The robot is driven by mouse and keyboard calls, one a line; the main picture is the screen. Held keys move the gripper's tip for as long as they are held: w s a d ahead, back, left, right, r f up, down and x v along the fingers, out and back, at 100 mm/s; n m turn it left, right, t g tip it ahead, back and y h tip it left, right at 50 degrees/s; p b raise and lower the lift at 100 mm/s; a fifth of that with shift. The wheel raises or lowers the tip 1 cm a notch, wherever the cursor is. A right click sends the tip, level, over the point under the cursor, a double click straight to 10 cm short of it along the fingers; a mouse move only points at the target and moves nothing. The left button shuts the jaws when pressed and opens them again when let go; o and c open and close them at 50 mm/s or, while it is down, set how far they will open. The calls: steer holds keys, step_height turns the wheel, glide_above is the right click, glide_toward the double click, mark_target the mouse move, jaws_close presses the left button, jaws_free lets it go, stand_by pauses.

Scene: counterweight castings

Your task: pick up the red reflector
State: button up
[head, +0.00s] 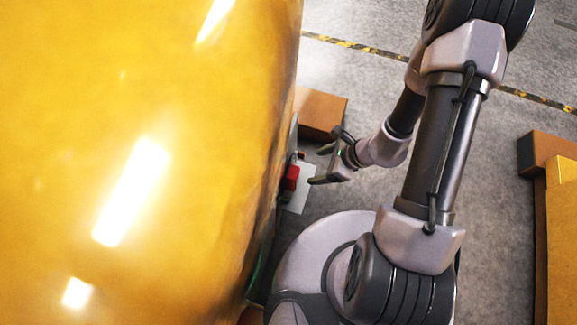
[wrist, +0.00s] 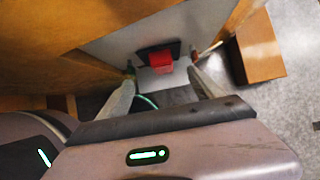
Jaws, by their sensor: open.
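The red reflector (head: 291,177) is a small red block beside the edge of the large yellow casting in the head view. In the wrist view, the red reflector (wrist: 161,62) sits against a dark backing on a pale grey-white surface. My gripper (head: 322,157) is open, its fingers pointing left toward the reflector with a small gap between. In the wrist view my gripper (wrist: 161,78) has one finger on each side of the reflector, which appears ahead between the fingertips. I cannot tell the exact distance. Nothing is held.
The yellow casting (head: 150,130) fills the left of the head view, close to my gripper. A brown block (head: 322,112) lies behind my gripper, and it also shows in the wrist view (wrist: 260,50). More blocks (head: 560,190) stand at the right. Grey floor (head: 500,160) is clear between.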

steer(key=b, duration=0.2)
glide_toward(296, 173)
steer(key=x, duration=0.5)
steer(key=shift+a+r, duration=0.1)
steer(key=shift+a, duration=0.05)
steer(key=b+x, duration=0.2)
steer(key=x, duration=0.3)
steer(key=shift+d, duration=0.2)
steer(key=shift+w+a+f, duration=0.1)
steer(key=shift+a+f, duration=0.1)
steer(key=shift+f, duration=0.15)
steer(key=shift+r, duration=0.15)
steer(key=shift+c, duration=0.5)
jaws_close()
